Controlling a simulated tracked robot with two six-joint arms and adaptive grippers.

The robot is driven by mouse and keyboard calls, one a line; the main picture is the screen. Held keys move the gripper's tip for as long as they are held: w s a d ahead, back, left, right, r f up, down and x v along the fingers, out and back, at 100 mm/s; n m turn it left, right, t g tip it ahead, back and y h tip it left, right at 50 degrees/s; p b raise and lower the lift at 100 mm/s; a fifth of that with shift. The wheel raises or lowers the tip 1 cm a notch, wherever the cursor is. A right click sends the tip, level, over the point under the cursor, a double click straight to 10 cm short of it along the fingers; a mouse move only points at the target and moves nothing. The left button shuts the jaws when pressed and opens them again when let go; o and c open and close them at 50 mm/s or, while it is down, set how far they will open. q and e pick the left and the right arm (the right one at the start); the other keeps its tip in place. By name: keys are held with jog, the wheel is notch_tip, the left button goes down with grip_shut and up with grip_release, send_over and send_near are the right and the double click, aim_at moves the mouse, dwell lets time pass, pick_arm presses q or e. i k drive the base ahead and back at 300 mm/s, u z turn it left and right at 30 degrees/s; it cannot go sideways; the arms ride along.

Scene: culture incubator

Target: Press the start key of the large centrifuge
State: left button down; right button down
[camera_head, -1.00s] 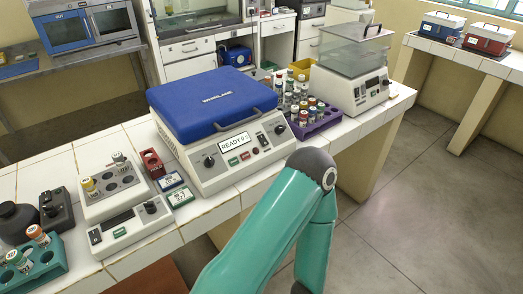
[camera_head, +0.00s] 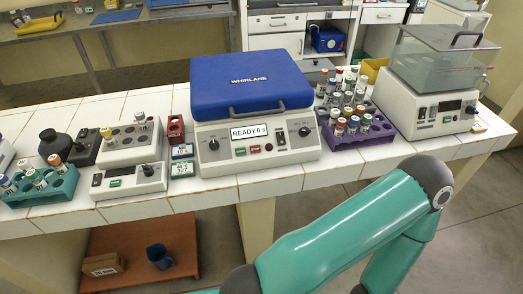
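The large centrifuge (camera_head: 252,130) stands on the white tiled bench near the middle of the view. Its blue lid (camera_head: 250,84), marked WHIRLANE, is shut, with a handle along its front edge. The white front panel has a display (camera_head: 248,132) that reads READY 0 s. Below the display are a small green key (camera_head: 240,152) and red keys (camera_head: 255,149). Knobs (camera_head: 213,145) sit at both ends of the panel. One of my teal arms crosses the lower right, in front of the bench, with its elbow at the right. Neither gripper is in view.
Left of the centrifuge are a small grey device (camera_head: 129,182), a tube block (camera_head: 128,144) and a teal rack (camera_head: 45,188). A purple tube rack (camera_head: 355,134) stands close on its right, then a clear-lidded bath (camera_head: 428,108). A low brown shelf (camera_head: 140,250) is below the bench.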

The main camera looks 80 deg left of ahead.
aim_at(242, 151)
jog(key=z, duration=1.35)
jog(key=i, duration=0.15)
jog(key=u, duration=3.05)
jog(key=i, duration=0.15)
jog(key=u, duration=1.4)
jog(key=k, duration=0.6)
jog(key=u, duration=0.1)
jog(key=i, duration=0.6)
jog(key=z, duration=0.2)
jog(key=k, duration=0.25)
jog(key=u, duration=0.1)
